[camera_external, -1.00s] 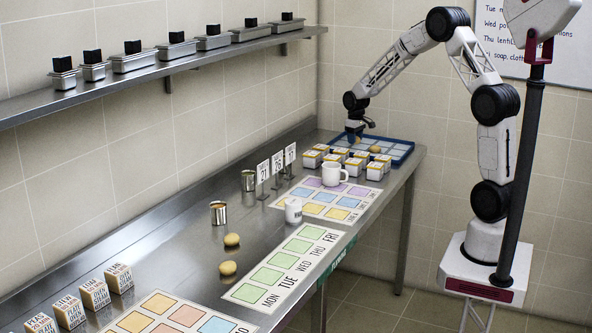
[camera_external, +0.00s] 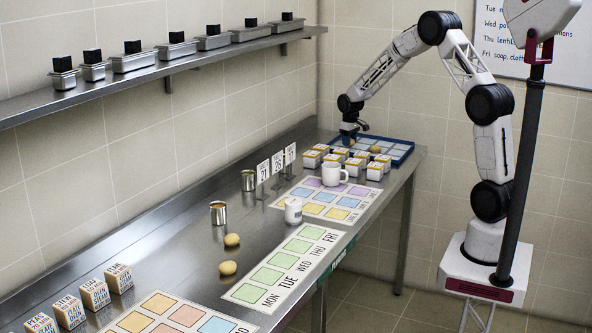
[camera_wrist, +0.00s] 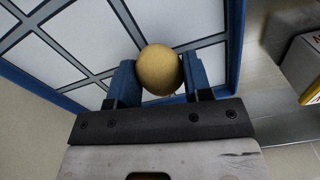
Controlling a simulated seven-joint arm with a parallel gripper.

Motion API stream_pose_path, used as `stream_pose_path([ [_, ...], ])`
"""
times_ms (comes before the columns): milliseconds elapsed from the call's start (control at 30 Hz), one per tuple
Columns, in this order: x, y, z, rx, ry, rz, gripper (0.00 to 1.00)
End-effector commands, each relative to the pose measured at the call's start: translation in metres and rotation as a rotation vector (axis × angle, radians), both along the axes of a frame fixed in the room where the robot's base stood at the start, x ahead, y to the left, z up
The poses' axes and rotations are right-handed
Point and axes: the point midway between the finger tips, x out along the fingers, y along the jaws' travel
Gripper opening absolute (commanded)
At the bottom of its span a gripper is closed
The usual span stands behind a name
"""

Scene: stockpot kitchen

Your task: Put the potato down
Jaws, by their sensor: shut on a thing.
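My gripper (camera_external: 349,139) is at the far end of the steel counter, low over the left part of the blue-rimmed tray (camera_external: 402,158). Its blue fingers are shut on a potato (camera_wrist: 160,70), round and tan, which shows between the fingertips in the wrist view. In that view the divided tray (camera_wrist: 75,50) with pale compartments lies behind the potato. I cannot tell whether the potato touches the tray. Another potato (camera_external: 375,149) lies near the tray's front edge, and two potatoes (camera_external: 232,240) (camera_external: 228,268) lie on the bare counter.
Several white and yellow boxes (camera_external: 345,166) stand just in front of the tray. A white mug (camera_external: 335,174) stands on the coloured grid mat (camera_external: 318,210). Two tins (camera_external: 218,213) (camera_external: 248,181) and several number cards (camera_external: 277,164) stand along the wall side. A shelf (camera_external: 150,66) runs above.

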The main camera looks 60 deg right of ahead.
Motion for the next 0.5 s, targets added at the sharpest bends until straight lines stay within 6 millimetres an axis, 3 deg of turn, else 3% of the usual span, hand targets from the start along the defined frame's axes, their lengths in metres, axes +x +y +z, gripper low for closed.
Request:
stream_pose_path([
  [167,0.000,0.000,-0.016,0.000,0.000,0.000,0.22],
  [500,0.000,0.000,-0.017,0.000,0.000,0.000,0.22],
])
